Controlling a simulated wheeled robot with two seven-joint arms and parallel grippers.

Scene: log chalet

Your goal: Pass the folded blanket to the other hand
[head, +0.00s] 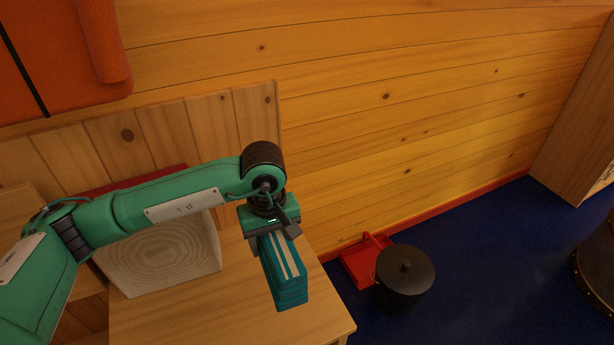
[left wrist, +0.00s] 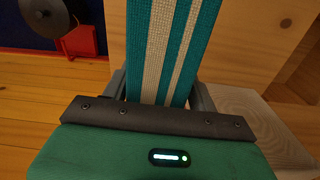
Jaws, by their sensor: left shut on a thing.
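The folded blanket (head: 283,271) is teal with pale stripes. In the head view it hangs from my left gripper (head: 272,237), over the right part of a wooden bench top. My left gripper is shut on one end of it. In the left wrist view the striped blanket (left wrist: 165,45) runs away from between the two fingers (left wrist: 160,95). I cannot tell whether its lower end touches the wood. My right gripper is in neither view.
A pale box with a ringed grain pattern (head: 165,255) stands on the wooden bench (head: 190,320) behind my left arm. A dark lidded pot (head: 404,280) and a red tray (head: 362,262) are on the blue floor to the right. Blue floor (head: 490,250) beyond is mostly clear.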

